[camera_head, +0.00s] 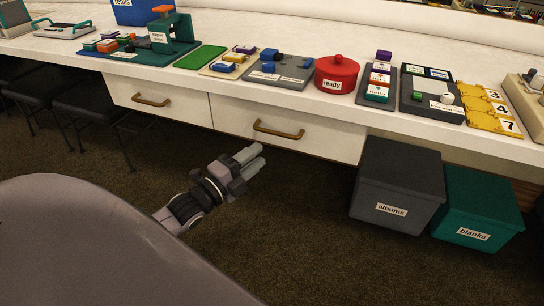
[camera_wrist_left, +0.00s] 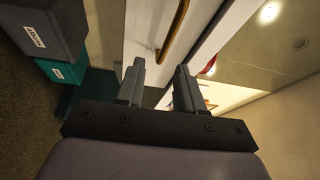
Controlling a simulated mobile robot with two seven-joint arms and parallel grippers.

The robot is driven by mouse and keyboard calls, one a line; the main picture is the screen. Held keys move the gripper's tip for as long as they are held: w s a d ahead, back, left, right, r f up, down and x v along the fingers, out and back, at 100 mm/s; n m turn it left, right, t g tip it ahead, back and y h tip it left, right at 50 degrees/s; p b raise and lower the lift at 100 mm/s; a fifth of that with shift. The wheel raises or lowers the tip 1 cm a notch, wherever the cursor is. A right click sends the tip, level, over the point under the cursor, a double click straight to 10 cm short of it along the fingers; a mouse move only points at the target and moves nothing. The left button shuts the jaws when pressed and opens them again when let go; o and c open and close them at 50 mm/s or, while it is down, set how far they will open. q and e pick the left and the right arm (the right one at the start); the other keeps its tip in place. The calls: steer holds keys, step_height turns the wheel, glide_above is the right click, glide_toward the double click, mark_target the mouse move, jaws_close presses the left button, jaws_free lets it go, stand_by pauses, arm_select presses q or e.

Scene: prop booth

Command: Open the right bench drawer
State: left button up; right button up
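The right bench drawer (camera_head: 320,143) has a white front with a bronze bar handle (camera_head: 279,129). Its front looks flush under the bench top, beside the left drawer (camera_head: 160,101). My left gripper (camera_head: 255,158) is in front of and below the right drawer's handle, apart from it. In the left wrist view the left gripper (camera_wrist_left: 160,68) is open, with a gap between its two fingers and nothing held. A bronze handle (camera_wrist_left: 172,32) on a white front shows beyond the fingertips. My right gripper is in neither view.
A dark grey bin labelled albums (camera_head: 397,185) and a teal bin labelled blanks (camera_head: 476,207) stand on the floor to the right. A red pot (camera_head: 337,76) and several trays stand on the bench top. Dark stools (camera_head: 90,108) are at left. Floor before the drawers is clear.

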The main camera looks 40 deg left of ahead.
mark_target(272, 137)
arm_select(q)
steer(key=shift+m+t, duration=0.4)
steer(key=shift+m, duration=0.4)
steer(key=shift+a+b+x, duration=0.2)
steer(key=shift+b+x, duration=0.25)
steer(key=shift+x, duration=0.85)
steer(key=shift+a+b+x, duration=0.2)
steer(key=shift+b+x, duration=0.3)
steer(key=shift+x, duration=0.8)
steer(key=shift+a+b+x, duration=0.2)
steer(key=shift+b+x, duration=0.25)
steer(key=shift+x, duration=0.9)
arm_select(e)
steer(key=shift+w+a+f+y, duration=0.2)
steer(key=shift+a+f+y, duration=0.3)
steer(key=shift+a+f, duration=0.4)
arm_select(q)
steer(key=shift+r, duration=0.1)
steer(key=shift+c, duration=0.3)
jaws_close()
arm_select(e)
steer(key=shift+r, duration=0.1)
